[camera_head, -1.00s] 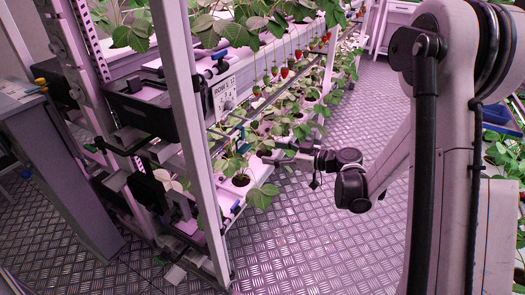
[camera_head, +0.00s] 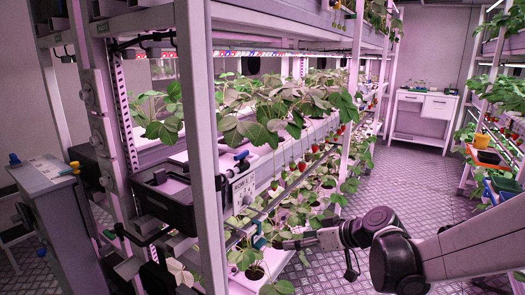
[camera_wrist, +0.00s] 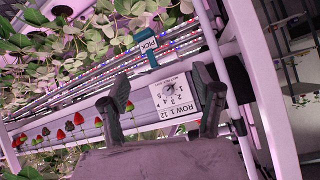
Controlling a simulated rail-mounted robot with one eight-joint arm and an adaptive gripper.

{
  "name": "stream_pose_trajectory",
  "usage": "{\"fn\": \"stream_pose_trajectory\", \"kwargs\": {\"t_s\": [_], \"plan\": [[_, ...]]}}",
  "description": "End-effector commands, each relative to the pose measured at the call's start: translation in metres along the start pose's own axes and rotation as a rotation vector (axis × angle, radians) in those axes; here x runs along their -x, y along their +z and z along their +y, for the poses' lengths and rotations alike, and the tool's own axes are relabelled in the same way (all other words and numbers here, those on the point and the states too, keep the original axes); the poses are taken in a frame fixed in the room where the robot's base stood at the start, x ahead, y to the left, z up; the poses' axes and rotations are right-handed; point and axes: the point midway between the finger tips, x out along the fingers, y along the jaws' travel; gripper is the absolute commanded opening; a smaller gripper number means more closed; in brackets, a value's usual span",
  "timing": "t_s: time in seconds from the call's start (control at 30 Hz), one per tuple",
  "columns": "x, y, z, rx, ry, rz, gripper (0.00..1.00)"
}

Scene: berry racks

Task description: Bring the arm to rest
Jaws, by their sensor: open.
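My gripper (camera_wrist: 160,105) is open in the wrist view, its two dark fingers spread with nothing between them. Beyond the fingers is a white row label (camera_wrist: 172,98) with a dial and printed numbers on the rack. In the head view my arm reaches in from the lower right, and the gripper end (camera_head: 290,243) is beside the lower tier of the berry rack (camera_head: 205,150). The fingertips are too small there to make out.
Strawberry plants (camera_head: 290,105) with hanging red berries fill the rack's tiers. A black bin (camera_head: 165,200) sits at the rack's end. A white cabinet (camera_head: 422,115) stands at the back, and another rack (camera_head: 500,130) is at the right. The metal aisle floor (camera_head: 385,170) is clear.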

Motion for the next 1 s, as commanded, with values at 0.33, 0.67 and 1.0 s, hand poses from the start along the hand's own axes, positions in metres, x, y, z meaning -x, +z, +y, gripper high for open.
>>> {"fn": "stream_pose_trajectory", "kwargs": {"t_s": [0.33,0.67,1.0], "plan": [[0.073,-0.002,-0.044,-0.139,0.158,-0.153,0.63],[0.144,0.012,-0.079,-0.254,0.34,-0.244,0.63],[0.215,0.037,-0.106,-0.346,0.545,-0.277,0.63]]}}
